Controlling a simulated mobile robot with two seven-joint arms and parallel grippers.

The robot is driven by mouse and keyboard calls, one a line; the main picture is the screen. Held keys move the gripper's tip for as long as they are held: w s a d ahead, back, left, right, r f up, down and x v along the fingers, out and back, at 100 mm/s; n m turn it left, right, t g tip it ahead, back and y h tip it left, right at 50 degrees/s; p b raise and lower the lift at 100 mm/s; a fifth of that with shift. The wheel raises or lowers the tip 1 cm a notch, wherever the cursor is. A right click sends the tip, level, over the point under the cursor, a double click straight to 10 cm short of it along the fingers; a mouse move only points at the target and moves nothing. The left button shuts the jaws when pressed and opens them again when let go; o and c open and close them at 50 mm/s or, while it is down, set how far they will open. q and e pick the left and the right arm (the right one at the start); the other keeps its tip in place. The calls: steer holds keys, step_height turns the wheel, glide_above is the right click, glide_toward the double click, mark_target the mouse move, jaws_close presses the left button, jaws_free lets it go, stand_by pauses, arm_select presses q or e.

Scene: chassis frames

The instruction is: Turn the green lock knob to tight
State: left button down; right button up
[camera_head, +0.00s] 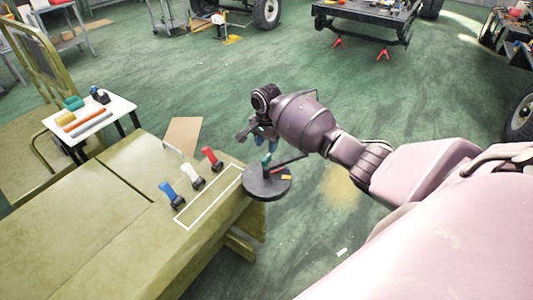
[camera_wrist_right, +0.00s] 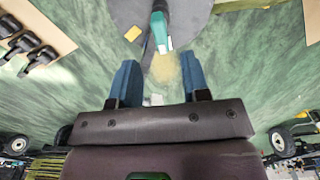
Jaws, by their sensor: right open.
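The green lock knob (camera_head: 267,158) stands on a dark round disc (camera_head: 253,190) at the right end of the olive bench. In the right wrist view the knob (camera_wrist_right: 160,27) is a teal-green upright piece at the top middle, with a pale part at its lower end. My right gripper (camera_head: 264,142) is just above the knob in the head view, with blue fingers pointing down. In the wrist view its two fingers (camera_wrist_right: 158,80) are apart, with nothing between them; the knob lies beyond their tips. My left gripper is not in view.
A dark bar (camera_head: 290,160) rises from the disc, and a small yellow tag (camera_head: 286,177) lies on it. Red (camera_head: 209,153), white (camera_head: 187,171) and blue (camera_head: 167,188) handles stand on the bench (camera_head: 90,215). A small white table (camera_head: 110,112) stands left. Open green floor lies behind.

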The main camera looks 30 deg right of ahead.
mark_target(266, 157)
steer(key=shift+r, duration=1.95)
